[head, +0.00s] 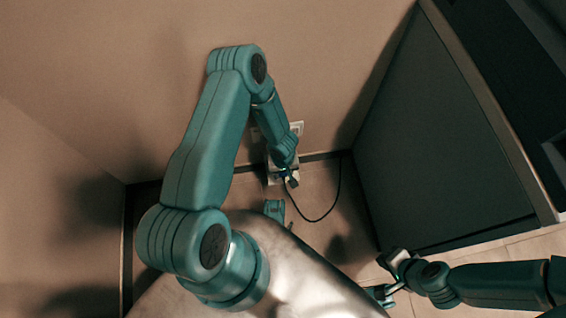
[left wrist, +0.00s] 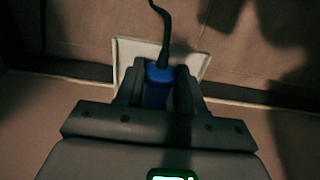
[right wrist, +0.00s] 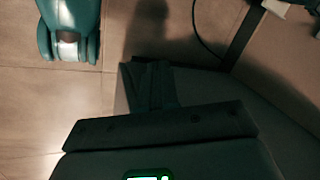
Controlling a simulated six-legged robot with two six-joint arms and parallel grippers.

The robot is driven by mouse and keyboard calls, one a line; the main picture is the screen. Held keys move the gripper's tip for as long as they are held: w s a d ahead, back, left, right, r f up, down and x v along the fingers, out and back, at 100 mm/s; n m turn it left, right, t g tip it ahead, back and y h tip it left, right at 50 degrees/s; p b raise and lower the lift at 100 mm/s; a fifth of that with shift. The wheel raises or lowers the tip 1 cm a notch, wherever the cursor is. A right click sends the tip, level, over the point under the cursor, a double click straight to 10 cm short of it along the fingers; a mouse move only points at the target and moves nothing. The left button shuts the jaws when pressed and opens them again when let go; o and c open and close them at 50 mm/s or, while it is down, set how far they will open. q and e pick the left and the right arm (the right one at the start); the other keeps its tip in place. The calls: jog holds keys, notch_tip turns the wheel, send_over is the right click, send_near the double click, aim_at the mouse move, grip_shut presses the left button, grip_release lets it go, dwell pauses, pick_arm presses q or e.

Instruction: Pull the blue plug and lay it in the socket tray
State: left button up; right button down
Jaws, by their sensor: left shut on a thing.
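The blue plug (left wrist: 157,86) stands between the fingers of my left gripper (left wrist: 158,76), which is shut on it. Its black cord rises from its top in the left wrist view. In the head view my left gripper (head: 290,180) is low by the wall, and the plug is mostly hidden there. A pale, white-edged square (left wrist: 200,63) lies behind the plug; I cannot tell if they touch, nor if it is the socket tray or a wall plate. My right gripper (head: 385,259) hangs empty at lower right; its fingers look shut in the right wrist view (right wrist: 152,68).
A white wall plate (head: 297,128) sits above the skirting. The black cord (head: 318,219) loops over the floor to the right. A large dark cabinet (head: 440,150) stands at the right. The tiled floor (right wrist: 90,100) near my right gripper is clear apart from my own foot.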

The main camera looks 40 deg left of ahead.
pick_arm(q)
jog(key=o, duration=1.1)
notch_tip(320, 180, up, 16)
jog(key=p, duration=0.9)
jog(key=shift+r, duration=0.2)
pick_arm(e)
notch_tip(320, 180, up, 9)
jog(key=s+a+g, duration=0.1)
jog(key=s, duration=0.1)
jog(key=shift+s+a+f+n, duration=0.15)
jog(key=shift+s+a+n, duration=0.1)
jog(key=shift+n, duration=0.05)
